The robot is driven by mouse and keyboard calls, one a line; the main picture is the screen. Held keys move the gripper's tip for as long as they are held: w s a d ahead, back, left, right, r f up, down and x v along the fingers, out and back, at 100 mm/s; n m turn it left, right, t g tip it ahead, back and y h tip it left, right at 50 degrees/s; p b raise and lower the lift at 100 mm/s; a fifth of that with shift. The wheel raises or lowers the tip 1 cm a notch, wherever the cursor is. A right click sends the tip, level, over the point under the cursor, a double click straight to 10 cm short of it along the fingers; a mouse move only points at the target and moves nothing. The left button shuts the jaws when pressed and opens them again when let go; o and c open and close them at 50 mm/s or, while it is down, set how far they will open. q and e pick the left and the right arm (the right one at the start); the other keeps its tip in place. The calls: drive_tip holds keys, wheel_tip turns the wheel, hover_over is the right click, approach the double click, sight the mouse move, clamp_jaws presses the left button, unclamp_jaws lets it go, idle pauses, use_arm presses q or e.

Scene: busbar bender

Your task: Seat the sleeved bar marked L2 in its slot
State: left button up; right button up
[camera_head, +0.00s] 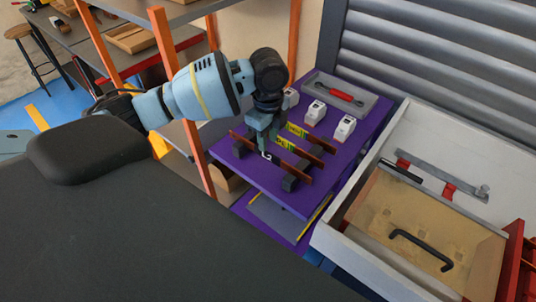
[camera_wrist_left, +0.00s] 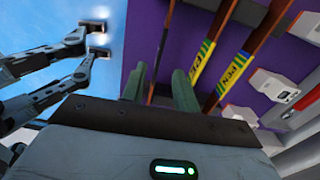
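My left gripper (camera_head: 265,142) points down over the purple table (camera_head: 219,148), above the bars and their dark blocks. In the left wrist view its two green fingers (camera_wrist_left: 159,90) stand apart. A greyish strip shows between them, but I cannot tell if it touches either finger. Two bars with yellow-green sleeves lie to the right of the fingers; the nearer sleeve (camera_wrist_left: 202,64) is partly hidden and the farther sleeve (camera_wrist_left: 232,72) carries lettering that looks like PEN. No L2 mark is readable. The gripper hides part of the front bar (camera_head: 304,178) in the head view.
White boxes (camera_head: 344,127) stand in a row behind the bars. A grey tray (camera_head: 369,104) holds a red-handled tool. A white-walled bin (camera_head: 331,240) with a black handle is at right. An orange post (camera_head: 198,150) stands close left of the table.

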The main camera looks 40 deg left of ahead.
sight(267, 155)
use_arm(q)
drive_tip(key=shift+s+f, duration=0.1)
drive_tip(key=shift+f, duration=2.5)
clamp_jaws()
